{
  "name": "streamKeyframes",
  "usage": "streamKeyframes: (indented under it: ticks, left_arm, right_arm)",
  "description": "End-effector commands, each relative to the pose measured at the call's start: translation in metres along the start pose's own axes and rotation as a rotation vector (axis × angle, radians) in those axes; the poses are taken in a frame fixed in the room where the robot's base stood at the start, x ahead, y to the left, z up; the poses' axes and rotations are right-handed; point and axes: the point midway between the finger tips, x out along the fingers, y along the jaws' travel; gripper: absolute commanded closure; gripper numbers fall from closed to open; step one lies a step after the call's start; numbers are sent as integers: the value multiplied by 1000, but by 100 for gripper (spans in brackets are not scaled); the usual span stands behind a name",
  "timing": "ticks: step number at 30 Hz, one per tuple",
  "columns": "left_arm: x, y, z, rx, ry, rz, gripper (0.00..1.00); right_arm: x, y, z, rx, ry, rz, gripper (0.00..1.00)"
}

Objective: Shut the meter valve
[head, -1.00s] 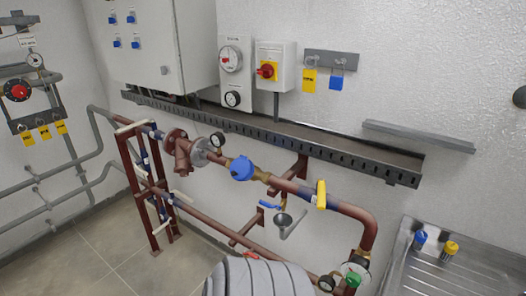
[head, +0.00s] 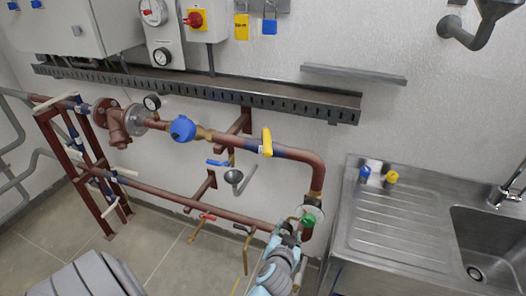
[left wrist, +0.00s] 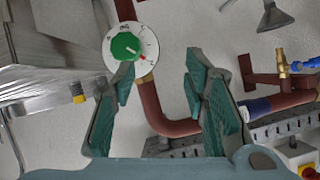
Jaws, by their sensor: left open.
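The blue round meter (head: 182,128) sits on the red-brown pipe in the head view. A yellow lever (head: 267,142) is on the same pipe to the right of it, set across the pipe. A green knob (head: 309,221) on a white dial is low on the pipe's right end; in the left wrist view the knob (left wrist: 125,46) has a red pointer. Which handle is the meter valve is not labelled legibly. My left gripper (head: 287,232) is open and empty, close to the green knob; its fingers also show in the left wrist view (left wrist: 158,72). My right gripper is out of view.
A small blue lever (head: 218,163) and grey funnel (head: 233,176) hang below the pipe. A red lever (head: 207,217) is on the lower pipe. A steel sink (head: 385,222) stands at the right. A slotted grey tray (head: 200,84) runs along the wall.

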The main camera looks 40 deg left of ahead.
Motion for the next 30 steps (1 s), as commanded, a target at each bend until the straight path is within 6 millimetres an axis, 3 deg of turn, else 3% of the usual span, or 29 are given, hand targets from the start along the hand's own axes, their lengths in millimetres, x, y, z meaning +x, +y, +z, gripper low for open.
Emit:
streamKeyframes:
  ticks: [1,3,6,9,11,24,30]
  left_arm:
    - [-9,-21,-52,-73,115,-80,59]
    - [-37,-58,-116,-184,254,-195,59]
    - [-73,-98,-163,-301,378,-305,59]
    - [-86,-116,-180,-346,424,-345,59]
    - [-81,-120,-185,-349,428,-348,59]
    - [7,-160,-220,-344,423,-348,59]
    - [30,-170,-228,-345,424,-346,59]
  right_arm:
    - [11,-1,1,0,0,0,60]
    - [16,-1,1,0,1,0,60]
    - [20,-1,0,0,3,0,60]
    - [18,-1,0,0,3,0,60]
    - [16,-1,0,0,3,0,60]
    - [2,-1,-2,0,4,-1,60]
    - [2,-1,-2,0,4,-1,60]
